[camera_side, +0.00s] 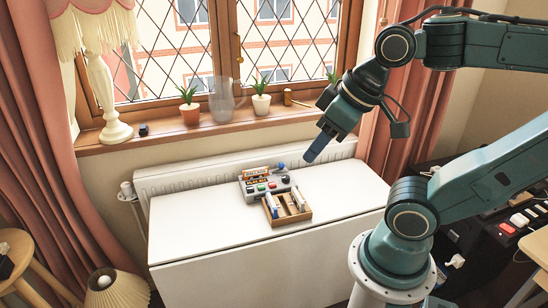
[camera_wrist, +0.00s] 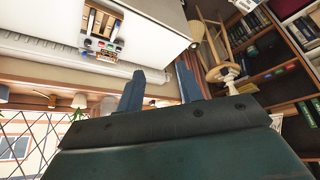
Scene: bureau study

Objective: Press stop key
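A grey control box (camera_side: 266,183) stands on the white table. It has a row of small coloured keys on its front, red and green among them, an orange-and-white label panel, a blue knob and a dark knob. Lettering on the keys is too small to read, so I cannot tell which is the stop key. The box also shows upside down in the wrist view (camera_wrist: 99,47). My gripper (camera_side: 314,155) hangs in the air to the right of the box and above it, touching nothing. In the wrist view my gripper (camera_wrist: 160,68) has its two fingers apart, with nothing between them.
A wooden tray (camera_side: 289,218) with upright pieces stands against the front of the box. The white table (camera_side: 200,231) is otherwise clear. Behind are a radiator (camera_side: 172,178) and a windowsill with plants, a glass pitcher (camera_side: 222,103) and a lamp (camera_side: 102,90).

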